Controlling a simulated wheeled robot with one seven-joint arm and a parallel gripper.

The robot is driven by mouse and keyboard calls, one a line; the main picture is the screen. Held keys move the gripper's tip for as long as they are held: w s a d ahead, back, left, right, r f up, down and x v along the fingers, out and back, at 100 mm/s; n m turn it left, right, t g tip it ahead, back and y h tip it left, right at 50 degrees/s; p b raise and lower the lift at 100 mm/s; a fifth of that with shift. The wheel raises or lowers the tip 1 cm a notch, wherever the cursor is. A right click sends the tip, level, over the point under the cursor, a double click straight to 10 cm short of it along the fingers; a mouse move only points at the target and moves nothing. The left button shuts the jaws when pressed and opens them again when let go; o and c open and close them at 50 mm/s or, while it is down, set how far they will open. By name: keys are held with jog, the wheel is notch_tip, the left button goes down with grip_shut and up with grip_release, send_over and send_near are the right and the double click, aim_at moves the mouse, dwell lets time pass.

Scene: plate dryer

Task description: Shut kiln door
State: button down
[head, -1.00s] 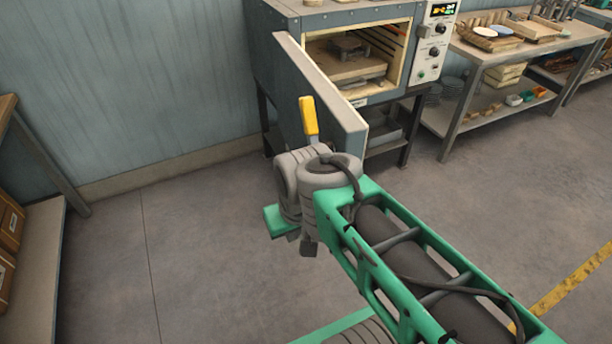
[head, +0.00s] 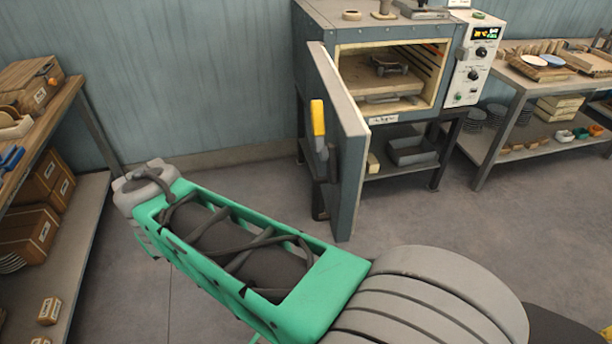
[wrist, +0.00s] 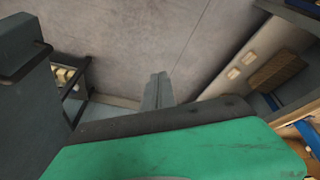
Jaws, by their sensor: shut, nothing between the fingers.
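The kiln (head: 355,22) stands against the back wall with its chamber exposed. Its thick grey door (head: 347,150) stands wide open, swung out from the left side of the opening. A yellow handle (head: 318,118) is on the door's outer face. In the wrist view a blue-grey panel at the left, apparently the door (wrist: 22,115), carries a dark bar. My gripper (wrist: 157,78) is shut and empty, pointing over bare floor to the right of that panel, apart from it. In the head view the gripper is hidden; my arm reaches left, in front of the door.
A wooden-topped shelf (head: 60,112) with boxes stands at the left, near my arm's far end. A metal bench (head: 500,75) with trays stands right of the kiln. A grey bin (head: 412,151) sits beneath the kiln. Floor is clear around the door.

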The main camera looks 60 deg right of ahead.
jog(key=d+r+m+h, duration=0.2)
jog(key=d+m, duration=0.1)
jog(key=d, duration=0.8)
jog(key=m+g+h, duration=0.3)
jog(key=m+g, duration=0.2)
jog(key=m, duration=0.1)
send_near(334, 182)
jog(key=w+a+r, duration=0.3)
jog(key=a+r, duration=0.1)
jog(key=a, duration=0.2)
jog(key=x, duration=0.3)
jog(key=s+d+r+p+x, duration=0.1)
jog(key=x, duration=0.7)
jog(key=shift+s+d+r+p, duration=0.25)
jog(key=shift+s+d+p, duration=0.05)
jog(key=shift+s+d+f, duration=0.1)
jog(key=shift+s+d, duration=0.2)
jog(key=shift+s, duration=0.05)
